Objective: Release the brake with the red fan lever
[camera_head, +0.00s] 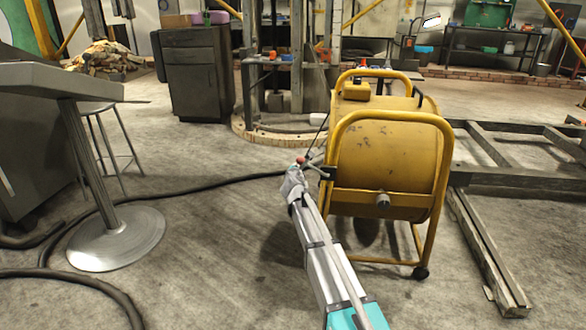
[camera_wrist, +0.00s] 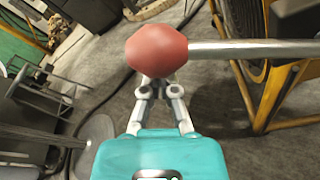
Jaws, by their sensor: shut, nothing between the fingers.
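The red knob of the lever (camera_wrist: 156,47) is large in the wrist view, on a metal rod (camera_wrist: 250,48) that runs off to the right. In the head view, the small red knob (camera_head: 300,160) shows at the left side of the yellow drum-shaped fan (camera_head: 388,160). My gripper (camera_wrist: 160,88) is shut, with nothing between its fingers. In the wrist view the knob overlaps the fingertips and hides them; I cannot tell whether they touch it. In the head view my gripper (camera_head: 294,178) is just below the knob.
The fan's yellow tube frame (camera_head: 437,215) stands right of my arm. A table with a round metal base (camera_head: 105,240) and a stool (camera_head: 110,150) are at the left. A black cable (camera_head: 200,187) crosses the floor. A wooden beam frame (camera_head: 490,250) lies at the right.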

